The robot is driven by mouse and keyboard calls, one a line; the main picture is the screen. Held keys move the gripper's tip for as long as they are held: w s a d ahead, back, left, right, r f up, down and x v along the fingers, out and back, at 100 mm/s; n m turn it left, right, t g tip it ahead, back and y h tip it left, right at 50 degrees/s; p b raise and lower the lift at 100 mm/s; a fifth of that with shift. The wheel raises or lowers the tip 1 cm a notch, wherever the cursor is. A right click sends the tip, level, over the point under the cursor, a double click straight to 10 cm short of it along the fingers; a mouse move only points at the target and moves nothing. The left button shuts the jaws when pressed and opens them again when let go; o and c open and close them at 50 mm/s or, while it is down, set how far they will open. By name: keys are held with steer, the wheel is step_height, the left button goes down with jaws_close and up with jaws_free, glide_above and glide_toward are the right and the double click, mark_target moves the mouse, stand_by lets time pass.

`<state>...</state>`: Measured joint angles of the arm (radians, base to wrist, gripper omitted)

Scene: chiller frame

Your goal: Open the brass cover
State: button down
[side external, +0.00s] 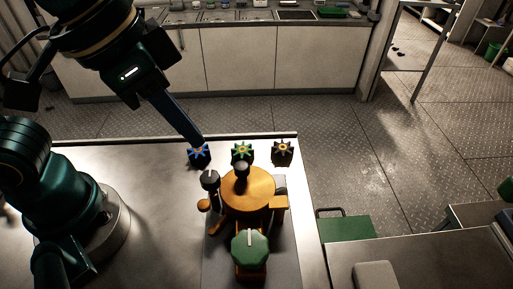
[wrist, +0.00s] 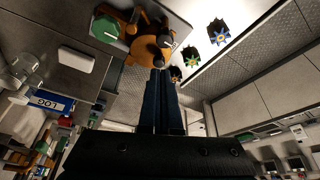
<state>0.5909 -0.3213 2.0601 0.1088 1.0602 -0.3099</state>
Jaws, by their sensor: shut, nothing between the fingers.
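The round brass cover (side external: 255,190) lies flat on the worktop fixture, with a black knob (side external: 241,171) at its back edge. In the wrist view the cover (wrist: 140,52) shows beyond the fingertips, partly hidden by them and by black knobs. My gripper (side external: 200,142) comes down from the upper left, behind and left of the cover. Its fingers are together and empty, pointing down near the blue star-shaped knob (side external: 199,155). I cannot tell whether they touch that knob. In the wrist view the closed fingers (wrist: 160,73) reach up the picture.
A green star knob (side external: 242,151) and a black one with a yellow star (side external: 282,151) line the back edge. A second black knob (side external: 210,179) stands left of the cover, a green octagonal knob (side external: 250,246) in front.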

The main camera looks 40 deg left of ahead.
glide_above(229, 176)
steer(key=s, duration=0.2)
steer(key=f, duration=0.9)
steer(key=shift+d, duration=0.35)
steer(key=shift+w+a+m, duration=0.2)
steer(key=shift+w+m, duration=0.3)
steer(key=shift+m, duration=0.2)
steer(key=shift+w+a+m+h, duration=0.15)
steer(key=shift+w+m+h, duration=0.25)
steer(key=shift+w+m, duration=0.1)
steer(key=shift+w+a+m+g+h, duration=0.1)
steer(key=shift+w+m+g+h, duration=0.3)
steer(key=shift+w+m, duration=0.7)
steer(key=w+d+m+g+h, duration=0.1)
steer(key=w+d+m+g, duration=0.3)
steer(key=w+d+m, duration=0.3)
steer(key=shift+w+d+m, duration=0.15)
steer(key=shift+w+m, duration=0.85)
steer(key=shift+m, duration=1.8)
steer(key=shift+d, duration=0.1)
steer(key=shift+r, duration=0.1)
